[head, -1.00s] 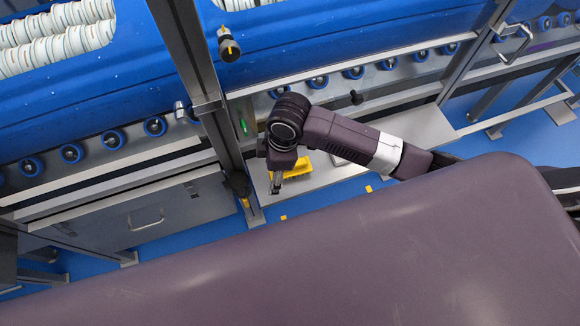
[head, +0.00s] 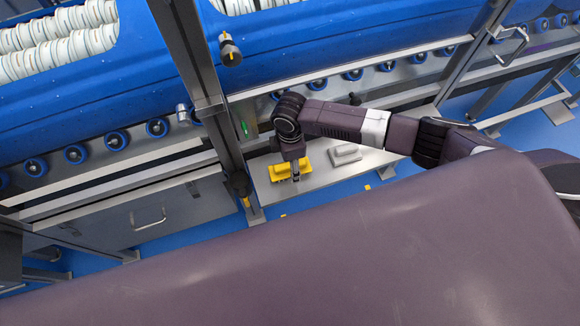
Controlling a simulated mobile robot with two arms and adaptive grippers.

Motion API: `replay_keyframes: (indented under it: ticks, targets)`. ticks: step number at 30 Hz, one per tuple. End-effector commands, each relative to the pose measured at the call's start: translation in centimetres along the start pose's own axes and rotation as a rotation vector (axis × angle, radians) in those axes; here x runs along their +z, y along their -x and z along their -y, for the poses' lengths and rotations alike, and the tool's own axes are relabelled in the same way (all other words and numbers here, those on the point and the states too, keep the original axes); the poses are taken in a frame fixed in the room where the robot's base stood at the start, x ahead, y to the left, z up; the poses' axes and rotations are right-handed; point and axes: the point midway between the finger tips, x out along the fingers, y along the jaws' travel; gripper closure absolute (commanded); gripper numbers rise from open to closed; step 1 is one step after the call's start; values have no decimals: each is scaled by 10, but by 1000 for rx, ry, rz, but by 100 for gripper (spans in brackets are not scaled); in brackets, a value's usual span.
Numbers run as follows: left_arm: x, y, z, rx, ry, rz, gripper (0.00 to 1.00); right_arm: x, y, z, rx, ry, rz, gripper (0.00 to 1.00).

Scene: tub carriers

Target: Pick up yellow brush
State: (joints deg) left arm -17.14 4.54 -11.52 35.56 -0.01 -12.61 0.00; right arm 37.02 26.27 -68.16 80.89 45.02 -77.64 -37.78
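The yellow brush (head: 282,172) lies on a light grey shelf (head: 330,179) low in the frame of the machine, in the middle of the head view. My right gripper (head: 296,175) comes in from the right and points down at the brush. Its fingers overlap the brush in the picture and hide part of it. I cannot tell whether they touch it or how far they are open. My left gripper is not in view.
A grey-white block-like object (head: 346,154) lies on the same shelf, right of the brush. A dark metal post (head: 211,105) stands just left of the shelf. Blue tubs (head: 150,85) rest above on rollers. Blue floor shows in front of the shelf.

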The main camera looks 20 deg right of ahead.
Motion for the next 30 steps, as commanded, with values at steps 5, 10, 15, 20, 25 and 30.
replay_keyframes:
  ticks: [5, 10, 15, 20, 25, 30]
  targets:
    - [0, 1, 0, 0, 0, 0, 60, 0, -5, -1, 2, 1, -1, 40]
    - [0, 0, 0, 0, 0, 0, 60, 0, -5, 0, 2, 1, -1, 44]
    - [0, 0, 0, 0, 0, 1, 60, 0, -5, 0, 2, 0, -1, 63]
    - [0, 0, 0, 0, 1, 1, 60, 0, -5, -1, 2, 0, -1, 81]
    - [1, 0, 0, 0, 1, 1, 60, 0, -4, -1, 2, 0, -2, 88]
    - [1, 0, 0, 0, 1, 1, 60, 0, -3, -1, 3, 0, -2, 88]
